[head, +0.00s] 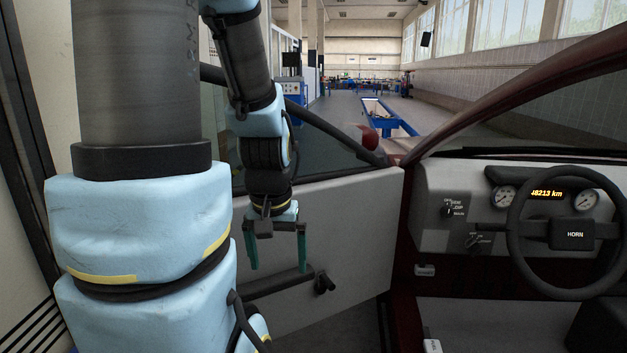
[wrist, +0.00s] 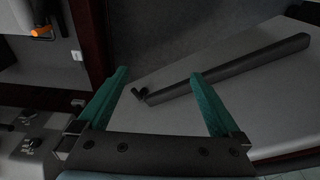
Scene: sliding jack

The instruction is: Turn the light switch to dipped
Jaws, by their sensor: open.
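The light switch (head: 449,209) is a small dark rotary knob on the grey dashboard panel, left of the steering wheel. Small labels beside it seem to include "DIP"; its pointer setting is too small to tell. A second dark knob (head: 472,243) with its own labels sits just below and to the right. The wrist view shows small dark knobs on the panel (wrist: 12,150) at lower left; I cannot tell which is which. My gripper (head: 278,250) hangs downward in front of the open car door, left of the switch and apart from it. Its green fingers (wrist: 158,75) are open and empty.
The grey door (head: 350,230) with a dark armrest (head: 280,284) and window crank (head: 324,284) is behind and below my gripper. The steering wheel (head: 513,226) stands right of the knobs. An orange-marked lever (wrist: 42,32) shows at top left. The space between gripper and panel looks free.

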